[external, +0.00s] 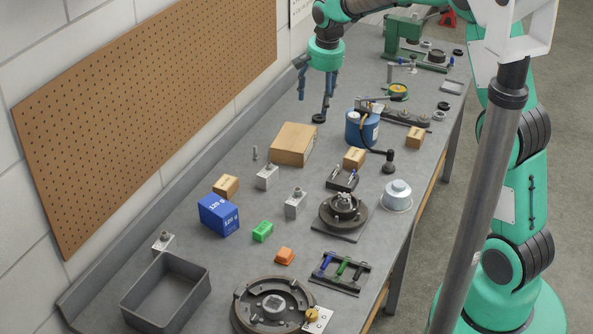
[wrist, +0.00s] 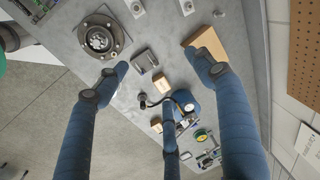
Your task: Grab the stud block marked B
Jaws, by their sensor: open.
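Several small silver blocks, each with a stud on top, stand on the grey workbench (external: 225,265). One stud block (external: 267,177) is beside the large cardboard box, a second stud block (external: 294,204) is a little nearer the camera, and a third stud block (external: 163,243) is by the grey bin. No letter is readable on them. Two show at the top edge of the wrist view, one stud block (wrist: 137,8) and another stud block (wrist: 187,6). My gripper (external: 315,95) is open and empty above the far part of the bench, away from them. Its blue fingers (wrist: 160,80) are spread in the wrist view.
A blue 120 g box (external: 218,215), green block (external: 262,231), orange block (external: 284,256) and grey bin (external: 165,293) are nearer the camera. A pegboard (external: 150,110) lines the wall.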

